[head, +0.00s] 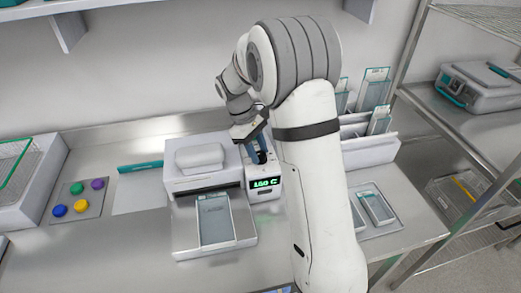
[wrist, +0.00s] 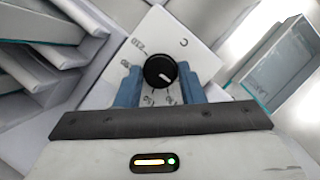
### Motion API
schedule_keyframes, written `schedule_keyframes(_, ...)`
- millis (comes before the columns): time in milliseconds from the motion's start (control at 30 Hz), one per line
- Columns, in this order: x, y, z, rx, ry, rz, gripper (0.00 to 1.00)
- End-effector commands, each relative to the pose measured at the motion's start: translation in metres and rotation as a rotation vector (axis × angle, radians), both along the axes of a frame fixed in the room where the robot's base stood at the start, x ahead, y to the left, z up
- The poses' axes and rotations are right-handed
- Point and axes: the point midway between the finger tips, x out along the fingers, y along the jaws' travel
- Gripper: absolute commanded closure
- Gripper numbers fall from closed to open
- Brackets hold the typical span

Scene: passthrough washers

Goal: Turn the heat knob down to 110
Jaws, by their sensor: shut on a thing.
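The heat knob (wrist: 160,71) is a round black dial with a white pointer mark, on a white panel with printed numbers around it in the wrist view. The pointer is aimed toward the lower right of that picture. My gripper (wrist: 160,82) has its two blue fingers shut on the knob, one on each side. In the head view my gripper (head: 258,154) reaches down onto the top of the white heater unit (head: 264,214), and the knob is mostly hidden there. The unit's green display (head: 265,188) seems to read 160 or 180 C; the middle digit is unclear.
A white sealer-like machine (head: 203,172) with a tray (head: 214,220) stands just left of the unit. File racks (head: 368,145) and a small tray (head: 376,207) lie right of my arm. A pad with coloured knobs (head: 80,200) is at the far left.

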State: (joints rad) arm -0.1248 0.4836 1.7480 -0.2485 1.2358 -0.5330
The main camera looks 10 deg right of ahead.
Motion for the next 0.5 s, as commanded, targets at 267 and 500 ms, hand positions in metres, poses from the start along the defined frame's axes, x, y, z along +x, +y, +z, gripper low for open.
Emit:
schedule_keyframes(267,-0.0043,-0.0009,-0.0039,-0.003,0.014,0.131,0.88)
schedule_keyframes(500,-0.0044,-0.0013,-0.0037,-0.003,0.013,0.174,0.88)
